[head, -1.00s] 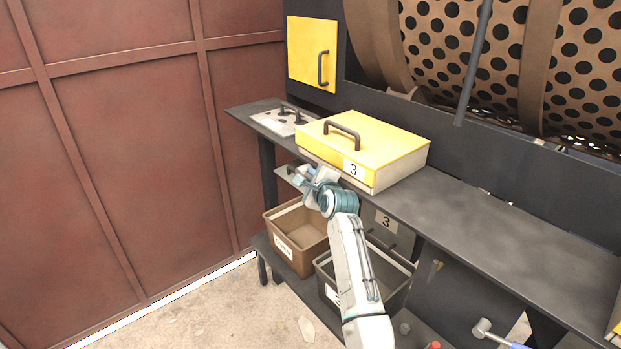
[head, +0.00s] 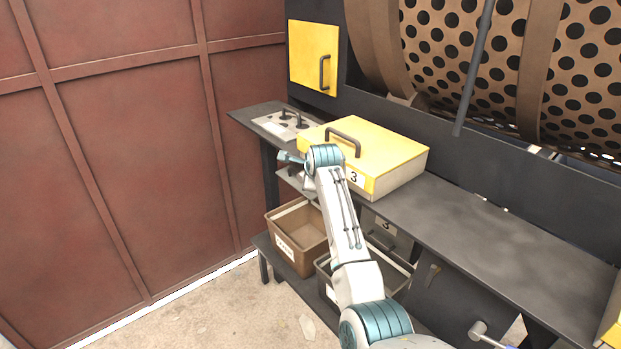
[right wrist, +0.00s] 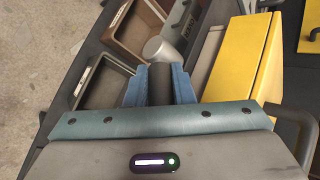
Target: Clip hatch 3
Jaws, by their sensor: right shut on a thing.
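Hatch 3 (head: 390,150) is a box-like cover with a yellow top, a dark handle and a label "3". It lies on the dark ledge, and its yellow top (right wrist: 243,65) also shows in the right wrist view. My right gripper (head: 291,158) is at its left front corner. In the right wrist view the blue fingers (right wrist: 160,84) are shut on a dark grip (right wrist: 160,78), with a pale grey cylinder (right wrist: 160,48) just beyond. I cannot tell what this part belongs to. My arm hides part of the hatch's front. My left gripper is out of view.
A dark ledge (head: 500,235) runs along the machine below the perforated drum (head: 450,45). A brown bin (head: 294,245) and a dark bin stand below it. A closed yellow hatch (head: 313,55) is behind, a plate with dark handles (head: 277,126) lies left, and a mallet (head: 478,330) is lower right.

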